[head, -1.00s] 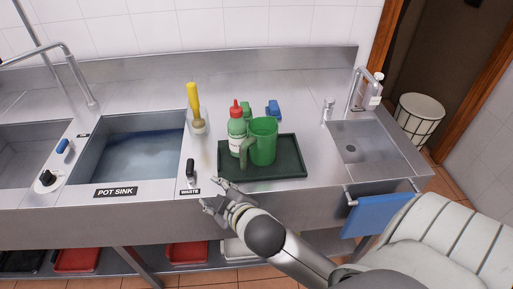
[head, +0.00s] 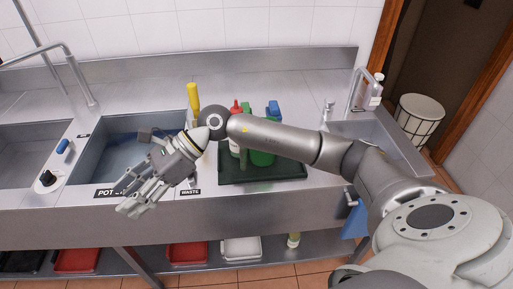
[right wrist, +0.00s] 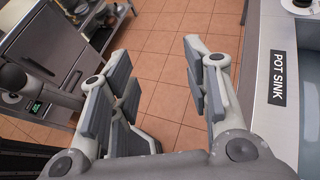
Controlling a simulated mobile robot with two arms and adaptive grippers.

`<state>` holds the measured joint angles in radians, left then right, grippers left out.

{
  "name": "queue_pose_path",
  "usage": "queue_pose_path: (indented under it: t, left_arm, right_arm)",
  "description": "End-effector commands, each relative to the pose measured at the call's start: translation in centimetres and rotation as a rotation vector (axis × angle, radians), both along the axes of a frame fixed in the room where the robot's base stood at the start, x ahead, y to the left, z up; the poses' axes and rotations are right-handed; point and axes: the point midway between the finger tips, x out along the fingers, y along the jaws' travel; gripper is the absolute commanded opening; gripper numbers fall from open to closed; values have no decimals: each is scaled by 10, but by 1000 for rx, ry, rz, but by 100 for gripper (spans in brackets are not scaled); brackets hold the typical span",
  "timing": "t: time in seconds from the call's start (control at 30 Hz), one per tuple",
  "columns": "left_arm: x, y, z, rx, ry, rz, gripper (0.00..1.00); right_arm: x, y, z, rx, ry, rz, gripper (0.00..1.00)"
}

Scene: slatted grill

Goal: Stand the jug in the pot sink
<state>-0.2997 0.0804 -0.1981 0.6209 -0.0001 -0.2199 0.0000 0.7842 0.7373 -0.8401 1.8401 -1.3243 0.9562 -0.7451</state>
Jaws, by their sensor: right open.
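The green jug (head: 262,158) stands on the dark green tray (head: 232,178), mostly hidden behind my right arm in the head view. The pot sink (head: 108,155) is the wide basin left of it, with a bluish floor and a label on its front edge. My right gripper (head: 132,197) hangs over the sink's front edge, partly covering the label, well left of the jug. It is open. The right wrist view shows its spread fingers (right wrist: 165,85) empty above the floor, with the label (right wrist: 278,78) to their right. My left gripper is not in view.
A red-capped bottle (head: 234,147) stands beside the jug. A yellow-handled brush (head: 193,95) is near the sink's right rim. A tall faucet (head: 85,85) rises behind the sinks. A small basin (head: 350,130) is at right. Trays (head: 187,252) lie on the shelf below.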

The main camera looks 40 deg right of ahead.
Motion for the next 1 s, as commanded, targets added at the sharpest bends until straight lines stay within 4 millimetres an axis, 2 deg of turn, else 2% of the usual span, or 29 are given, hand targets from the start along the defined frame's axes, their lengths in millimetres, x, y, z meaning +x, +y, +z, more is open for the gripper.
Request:
queue_pose_path:
  t: [0.1, 0.17, 0.2, 0.3, 0.4, 0.5, 0.6, 0.67, 0.9, 1.0]
  left_arm:
    - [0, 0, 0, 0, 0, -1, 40]
    - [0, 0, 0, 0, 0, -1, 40]
    - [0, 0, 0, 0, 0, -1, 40]
    - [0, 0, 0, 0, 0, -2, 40]
    - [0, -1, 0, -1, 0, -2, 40]
    - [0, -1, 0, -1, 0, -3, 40]
    - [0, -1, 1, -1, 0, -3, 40]
    - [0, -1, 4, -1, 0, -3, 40]
    - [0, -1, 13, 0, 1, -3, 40]
    - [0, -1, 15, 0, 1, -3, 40]
  right_arm:
    - [19, -65, -29, -332, -94, 76, 44]
    - [27, -104, -38, -494, -115, 108, 44]
    - [31, -130, -41, -594, -123, 126, 44]
    - [38, -194, -41, -815, -111, 153, 44]
    - [40, -244, -33, -974, -81, 166, 44]
    - [38, -276, -25, -1074, -49, 172, 44]
    - [37, -292, -23, -1121, -30, 175, 44]
    - [35, -296, -28, -1132, -22, 178, 44]
    - [35, -296, -65, -1132, -21, 177, 44]
    - [35, -295, -73, -1131, -24, 177, 44]
